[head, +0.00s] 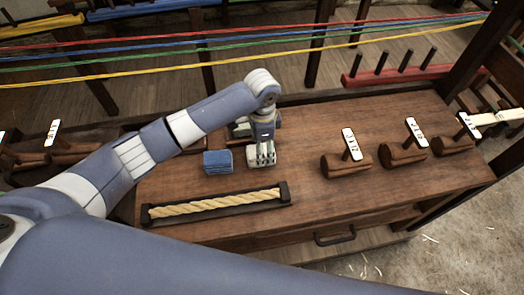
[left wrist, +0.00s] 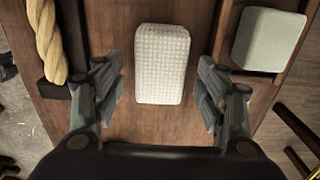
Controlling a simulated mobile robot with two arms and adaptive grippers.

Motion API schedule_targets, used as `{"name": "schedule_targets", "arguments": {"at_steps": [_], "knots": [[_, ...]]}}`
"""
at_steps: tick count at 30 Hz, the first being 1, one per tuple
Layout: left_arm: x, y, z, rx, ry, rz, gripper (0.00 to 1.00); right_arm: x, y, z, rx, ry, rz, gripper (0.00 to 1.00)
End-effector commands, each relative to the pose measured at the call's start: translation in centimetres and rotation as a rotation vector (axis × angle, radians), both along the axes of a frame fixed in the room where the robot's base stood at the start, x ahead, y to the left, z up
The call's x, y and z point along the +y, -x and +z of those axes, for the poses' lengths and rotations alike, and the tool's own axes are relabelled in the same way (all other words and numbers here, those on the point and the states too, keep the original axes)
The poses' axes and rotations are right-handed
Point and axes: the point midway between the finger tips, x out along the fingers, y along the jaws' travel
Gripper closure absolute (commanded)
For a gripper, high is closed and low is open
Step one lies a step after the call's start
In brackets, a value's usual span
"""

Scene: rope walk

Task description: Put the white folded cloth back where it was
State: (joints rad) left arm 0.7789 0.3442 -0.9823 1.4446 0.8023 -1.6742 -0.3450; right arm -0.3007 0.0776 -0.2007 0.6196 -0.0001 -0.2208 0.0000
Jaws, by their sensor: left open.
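The white folded cloth (left wrist: 162,63) lies flat on the brown wooden bench top in the left wrist view. It has a waffle texture and sits between and just ahead of the two fingers of my left gripper (left wrist: 163,88). The fingers are apart and there is a gap on both sides of the cloth. In the head view my left gripper (head: 262,157) points down over the bench, to the right of a blue folded cloth (head: 217,161), and largely hides the white cloth. My right gripper is not in view.
A rope in a dark holder (head: 215,204) lies at the bench's near side. A pale green pad (left wrist: 268,38) sits beyond the gripper. Several wooden blocks with tags (head: 347,163) stand at right. Coloured strands (head: 300,40) stretch above the back. Bench between gripper and blocks is clear.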

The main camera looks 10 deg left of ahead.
Motion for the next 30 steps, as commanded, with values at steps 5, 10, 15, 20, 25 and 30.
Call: {"name": "schedule_targets", "arguments": {"at_steps": [5, 10, 15, 20, 25, 30], "knots": [[0.0, -0.1, 4.1, -0.005, 0.002, -0.001, 0.34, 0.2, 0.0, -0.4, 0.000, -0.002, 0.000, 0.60], [-0.1, -0.1, 7.3, -0.004, 0.002, 0.000, 0.34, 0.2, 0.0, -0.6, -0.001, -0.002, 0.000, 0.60], [-0.1, 0.0, 8.9, -0.001, 0.001, 0.001, 0.34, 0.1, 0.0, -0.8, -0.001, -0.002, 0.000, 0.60], [-0.1, 0.0, 9.4, 0.000, 0.001, 0.001, 0.34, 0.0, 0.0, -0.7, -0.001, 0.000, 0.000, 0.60], [-0.1, 0.0, 9.3, 0.000, 0.001, 0.001, 0.34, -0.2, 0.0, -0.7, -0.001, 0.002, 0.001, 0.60], [-0.1, 0.0, 9.3, 0.000, 0.001, 0.001, 0.34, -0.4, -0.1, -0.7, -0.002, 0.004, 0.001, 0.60]]}}
